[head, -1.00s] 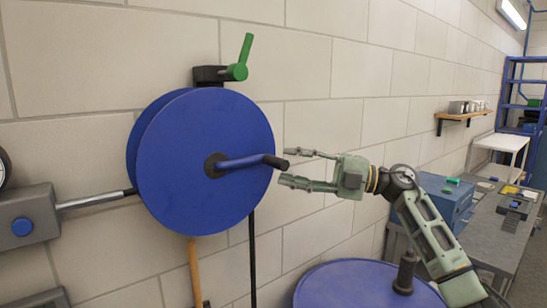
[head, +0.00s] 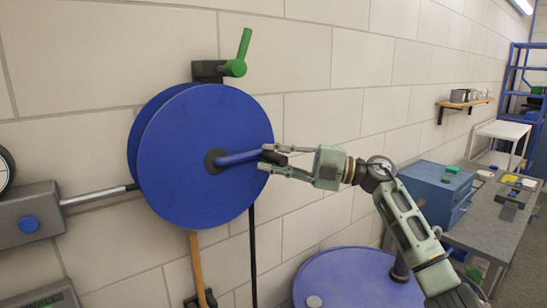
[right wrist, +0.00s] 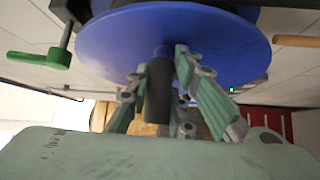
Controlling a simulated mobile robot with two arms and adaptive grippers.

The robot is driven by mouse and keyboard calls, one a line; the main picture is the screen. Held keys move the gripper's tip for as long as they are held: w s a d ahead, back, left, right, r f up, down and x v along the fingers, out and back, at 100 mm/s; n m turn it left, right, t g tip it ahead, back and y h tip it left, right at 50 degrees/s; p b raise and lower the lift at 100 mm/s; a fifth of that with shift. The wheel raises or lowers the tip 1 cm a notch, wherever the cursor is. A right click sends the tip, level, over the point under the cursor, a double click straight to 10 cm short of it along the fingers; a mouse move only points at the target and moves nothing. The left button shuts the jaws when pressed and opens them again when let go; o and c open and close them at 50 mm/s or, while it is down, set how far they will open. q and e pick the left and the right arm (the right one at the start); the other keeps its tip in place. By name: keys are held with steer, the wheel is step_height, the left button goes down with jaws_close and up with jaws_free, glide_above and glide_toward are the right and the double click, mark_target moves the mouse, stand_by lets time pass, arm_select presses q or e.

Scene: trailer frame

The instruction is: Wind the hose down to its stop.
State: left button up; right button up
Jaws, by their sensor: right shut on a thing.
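A blue hose reel (head: 190,125) is mounted on the block wall, with a blue crank arm (head: 237,157) reaching right from its hub. My right gripper (head: 268,157) is shut on the dark crank handle at the end of that arm. In the right wrist view the dark handle (right wrist: 158,90) stands between the green fingers (right wrist: 160,80), with the blue disc behind it. A tan hose (head: 196,262) and a black hose or cable (head: 252,260) hang below the reel. My left gripper is not in view.
A green lever (head: 240,60) on a black bracket sits above the reel. A blue round drum top (head: 350,280) is below. A workbench (head: 505,215) with a blue cabinet (head: 430,190) stands at right.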

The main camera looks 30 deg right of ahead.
jaws_close()
steer(key=shift+f, duration=0.1)
steer(key=shift+f+m+t+b, duration=0.45)
steer(key=shift+f+b, duration=0.3)
steer(key=shift+b, duration=0.25)
steer(key=a+f+m+t+h+b, duration=0.5)
steer(key=m+t, duration=0.6)
steer(key=m, duration=0.6)
steer(key=shift+s+a+f+h+b, duration=0.35)
steer(key=shift+a+f+b, duration=0.95)
steer(key=shift+f+b, duration=0.75)
steer(key=shift+f, duration=0.15)
steer(key=shift+a, duration=0.1)
